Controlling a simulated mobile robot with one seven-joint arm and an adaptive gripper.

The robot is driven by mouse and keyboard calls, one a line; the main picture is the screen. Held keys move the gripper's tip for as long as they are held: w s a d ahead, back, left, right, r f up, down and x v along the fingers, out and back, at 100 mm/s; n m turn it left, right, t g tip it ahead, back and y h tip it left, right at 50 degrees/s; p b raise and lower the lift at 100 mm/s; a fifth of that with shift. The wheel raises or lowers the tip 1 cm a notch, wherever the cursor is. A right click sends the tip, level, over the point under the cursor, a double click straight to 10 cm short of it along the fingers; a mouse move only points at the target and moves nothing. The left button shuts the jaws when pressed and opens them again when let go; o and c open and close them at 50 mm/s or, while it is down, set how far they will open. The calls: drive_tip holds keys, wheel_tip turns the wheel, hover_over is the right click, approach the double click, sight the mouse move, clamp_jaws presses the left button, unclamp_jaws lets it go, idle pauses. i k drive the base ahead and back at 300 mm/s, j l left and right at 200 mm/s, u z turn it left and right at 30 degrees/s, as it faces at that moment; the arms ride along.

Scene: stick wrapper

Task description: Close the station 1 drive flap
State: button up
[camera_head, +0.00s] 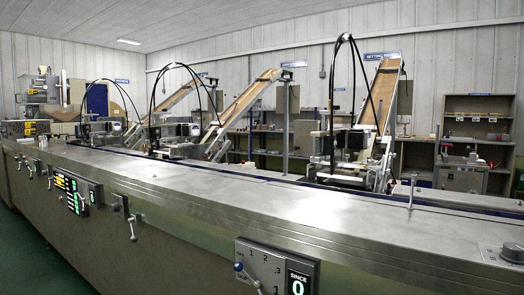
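The long steel machine (230,195) runs from the left background to the right foreground. Three feed stations with sloping brown conveyors stand along its far side: a near one (343,150), a middle one (180,132) and a far one (100,130). I cannot tell which is station 1; their labels are too small to read. No drive flap can be made out clearly. My gripper is not in view.
A grey panel (262,262) with numbers, a blue-knobbed lever and a lit "0" display is on the near front face. A lit green and yellow panel (70,192) is further left. Shelves (478,108) stand at back right. Green floor (35,262) is clear at lower left.

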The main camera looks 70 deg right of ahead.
sight(302, 129)
drive_tip(key=i+u, duration=0.2)
drive_tip(key=u, duration=9.4)
drive_tip(key=i+j, duration=0.15)
drive_tip(key=j, duration=0.15)
drive_tip(key=i+j, duration=0.15)
drive_tip(key=j, duration=0.15)
drive_tip(key=i+j, duration=0.2)
drive_tip(key=j+u, duration=0.05)
drive_tip(key=j, duration=0.05)
